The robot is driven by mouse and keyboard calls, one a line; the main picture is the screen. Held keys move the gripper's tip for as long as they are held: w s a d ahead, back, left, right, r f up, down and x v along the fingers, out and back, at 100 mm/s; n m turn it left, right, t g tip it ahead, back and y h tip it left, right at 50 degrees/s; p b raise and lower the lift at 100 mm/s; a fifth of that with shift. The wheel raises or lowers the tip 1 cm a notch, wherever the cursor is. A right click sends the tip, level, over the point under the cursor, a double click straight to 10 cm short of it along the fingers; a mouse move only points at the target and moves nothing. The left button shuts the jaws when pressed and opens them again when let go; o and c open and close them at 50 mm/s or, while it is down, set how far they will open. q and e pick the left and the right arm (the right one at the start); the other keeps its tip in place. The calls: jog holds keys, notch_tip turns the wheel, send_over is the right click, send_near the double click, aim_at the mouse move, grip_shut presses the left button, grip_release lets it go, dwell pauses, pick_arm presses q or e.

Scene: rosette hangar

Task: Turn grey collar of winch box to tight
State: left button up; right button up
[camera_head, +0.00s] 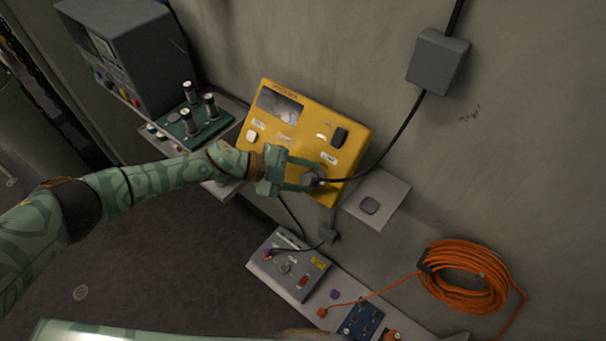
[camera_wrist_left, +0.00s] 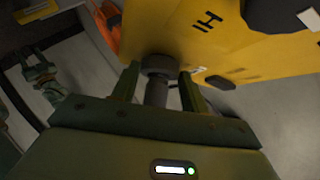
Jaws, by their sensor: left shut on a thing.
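The yellow winch box (camera_head: 312,112) is mounted on the wall, with a dark window, a black knob, a white knob and small labels on its face. It fills the top of the left wrist view (camera_wrist_left: 180,35). The grey collar (camera_head: 316,178) is at the box's lower right, where a black cable meets it. My left gripper (camera_head: 305,176) is shut on the collar, its fingers on either side. In the left wrist view the collar (camera_wrist_left: 159,65) sits between the fingertips, partly hidden by them. Any tight mark is too small to read.
A black cable runs from the collar up to a grey wall box (camera_head: 438,60). A grey control panel (camera_head: 288,265) stands below on a shelf. An orange cable coil (camera_head: 468,275) hangs at right. A green block with several posts (camera_head: 198,120) is left of the winch box.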

dwell(0.5)
pick_arm(q)
jog(key=o, duration=1)
jog(key=shift+d, duration=0.1)
jog(key=v, duration=1.6)
jog(key=shift+r, duration=0.1)
